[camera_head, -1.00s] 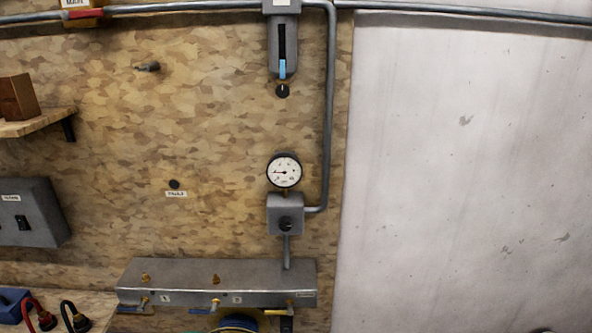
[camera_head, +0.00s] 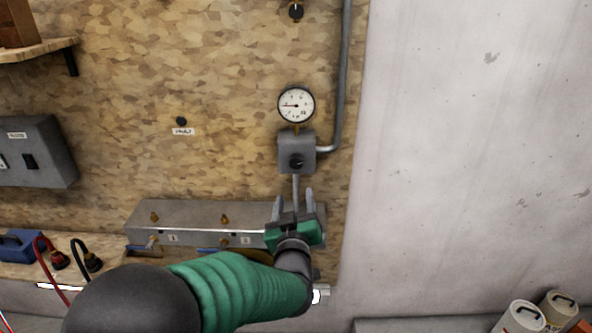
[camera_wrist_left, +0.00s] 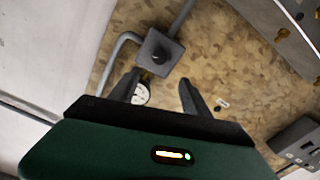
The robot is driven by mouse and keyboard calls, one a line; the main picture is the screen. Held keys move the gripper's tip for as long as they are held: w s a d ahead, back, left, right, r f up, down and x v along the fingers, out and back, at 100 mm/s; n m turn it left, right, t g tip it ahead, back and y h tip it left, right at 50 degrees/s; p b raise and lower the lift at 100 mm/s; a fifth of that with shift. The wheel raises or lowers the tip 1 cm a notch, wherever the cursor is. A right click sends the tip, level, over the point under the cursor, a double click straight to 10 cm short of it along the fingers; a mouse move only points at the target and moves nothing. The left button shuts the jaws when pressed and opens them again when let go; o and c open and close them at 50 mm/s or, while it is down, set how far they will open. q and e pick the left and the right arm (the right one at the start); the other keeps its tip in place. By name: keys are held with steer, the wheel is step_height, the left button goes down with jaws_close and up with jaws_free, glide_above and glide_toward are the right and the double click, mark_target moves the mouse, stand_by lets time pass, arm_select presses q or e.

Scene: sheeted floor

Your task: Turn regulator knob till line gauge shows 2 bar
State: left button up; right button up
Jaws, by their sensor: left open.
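The regulator is a grey box (camera_head: 289,141) on the chipboard wall, with a dark round knob (camera_head: 297,161) on its front. The round white line gauge (camera_head: 296,104) sits just above it; its needle points left, and its figures are too small to read. My left gripper (camera_head: 293,198) is open and empty, below the knob and apart from it. In the left wrist view the knob (camera_wrist_left: 158,52) lies beyond the open fingers (camera_wrist_left: 160,90), and the gauge (camera_wrist_left: 141,94) is partly hidden behind one finger. My right gripper is not in view.
A grey pipe (camera_head: 345,80) runs down to the regulator's right side. A metal manifold (camera_head: 190,217) with several brass fittings is below, partly behind my left arm. A switch box (camera_head: 40,152) and shelf (camera_head: 40,50) are at left. White canisters (camera_head: 522,317) stand lower right.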

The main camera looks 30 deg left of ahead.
mark_target(296, 165)
arm_select(q)
steer(key=p+x, duration=0.3)
steer(key=x, duration=1.2)
steer(key=shift+w+f, duration=0.1)
steer(key=shift+w, duration=0.2)
steer(key=shift+c, duration=0.3)
